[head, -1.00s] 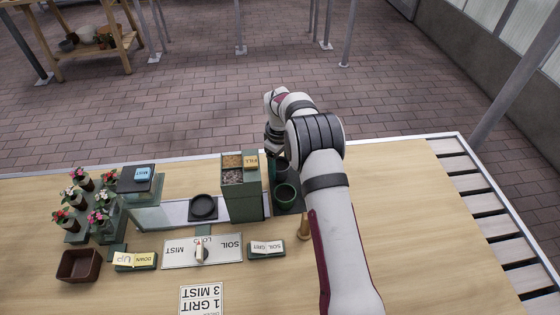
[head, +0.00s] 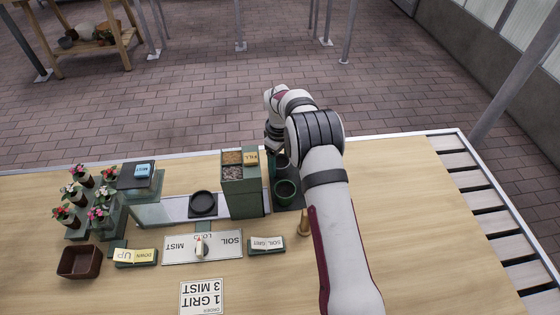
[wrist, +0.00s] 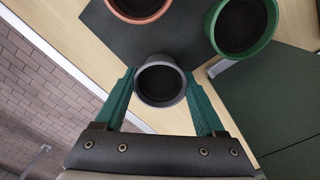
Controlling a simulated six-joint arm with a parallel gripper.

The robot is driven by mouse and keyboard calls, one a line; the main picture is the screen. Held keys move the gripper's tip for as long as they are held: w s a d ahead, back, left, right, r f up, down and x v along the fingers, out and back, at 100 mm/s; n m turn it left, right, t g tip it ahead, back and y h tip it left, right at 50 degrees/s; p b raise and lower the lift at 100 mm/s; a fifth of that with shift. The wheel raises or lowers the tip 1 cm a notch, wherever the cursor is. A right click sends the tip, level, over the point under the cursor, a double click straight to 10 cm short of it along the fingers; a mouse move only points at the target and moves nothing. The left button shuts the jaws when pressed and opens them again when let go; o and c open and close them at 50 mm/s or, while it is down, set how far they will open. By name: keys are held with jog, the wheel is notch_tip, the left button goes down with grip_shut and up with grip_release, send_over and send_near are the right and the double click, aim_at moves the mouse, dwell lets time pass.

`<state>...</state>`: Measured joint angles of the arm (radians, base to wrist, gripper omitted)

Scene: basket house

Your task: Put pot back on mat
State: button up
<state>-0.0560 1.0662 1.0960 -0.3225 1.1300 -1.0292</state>
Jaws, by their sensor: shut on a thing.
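A small dark grey pot (wrist: 160,83) with dark fill is upright between the green fingers of my gripper (wrist: 160,92) in the wrist view. My gripper is shut on it. It overlaps the near edge of the dark mat (wrist: 118,45); I cannot tell whether it touches the mat. A terracotta pot (wrist: 140,6) and a larger green pot (wrist: 240,25) stand on the mat beyond it. In the head view, the green pot (head: 285,192) is on the mat, with the grey pot (head: 281,161) behind it. My arm hides the terracotta pot and most of my gripper there.
A green soil and grit bin (head: 241,190) stands close left of the mat. Further left are a black round dish (head: 203,203), flower pots (head: 98,216) and a brown tray (head: 79,262).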

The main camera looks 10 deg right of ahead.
jog(key=o, duration=1.5)
jog(key=shift+c, duration=0.2)
jog(key=shift+r, duration=0.1)
jog(key=shift+r, duration=3.9)
